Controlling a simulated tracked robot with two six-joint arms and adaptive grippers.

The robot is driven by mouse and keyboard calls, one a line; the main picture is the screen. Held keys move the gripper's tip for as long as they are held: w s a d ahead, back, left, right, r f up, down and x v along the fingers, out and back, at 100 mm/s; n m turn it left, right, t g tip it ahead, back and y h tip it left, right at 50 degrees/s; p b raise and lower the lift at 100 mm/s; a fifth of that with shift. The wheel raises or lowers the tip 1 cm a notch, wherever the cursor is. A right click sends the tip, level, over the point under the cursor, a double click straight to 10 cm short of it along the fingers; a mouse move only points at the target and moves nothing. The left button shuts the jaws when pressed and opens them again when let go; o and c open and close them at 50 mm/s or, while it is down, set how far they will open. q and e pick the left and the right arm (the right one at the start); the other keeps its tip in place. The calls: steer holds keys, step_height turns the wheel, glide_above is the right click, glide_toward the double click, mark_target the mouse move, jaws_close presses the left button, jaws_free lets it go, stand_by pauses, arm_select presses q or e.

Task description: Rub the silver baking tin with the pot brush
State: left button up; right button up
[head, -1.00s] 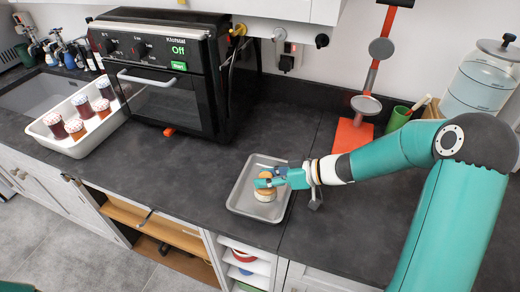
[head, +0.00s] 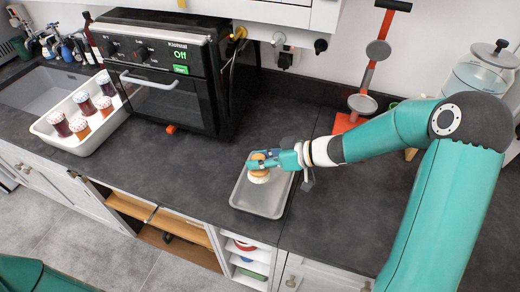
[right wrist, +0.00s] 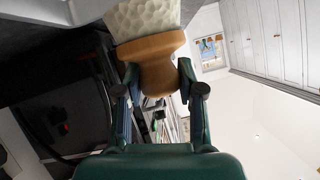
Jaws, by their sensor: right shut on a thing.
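The silver baking tin (head: 262,201) is a shallow grey rectangular tray on the dark worktop, near the front edge. My right gripper (head: 259,162) is shut on the pot brush (head: 259,178) over the rear part of the tin. The brush has a brown wooden grip and pale bristles, pointing down at the tin; I cannot tell whether they touch it. In the right wrist view the wooden grip (right wrist: 151,66) sits between the two fingers, with the bristles (right wrist: 142,18) beyond. My left gripper is out of view.
A black oven (head: 165,75) stands behind and left of the tin. A white tray (head: 75,142) with several jars is further left, beside the sink (head: 45,90). A red stand (head: 368,78) and a glass dispenser (head: 478,72) stand behind my right arm. The worktop left of the tin is clear.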

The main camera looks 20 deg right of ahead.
steer(key=shift+r, duration=0.85)
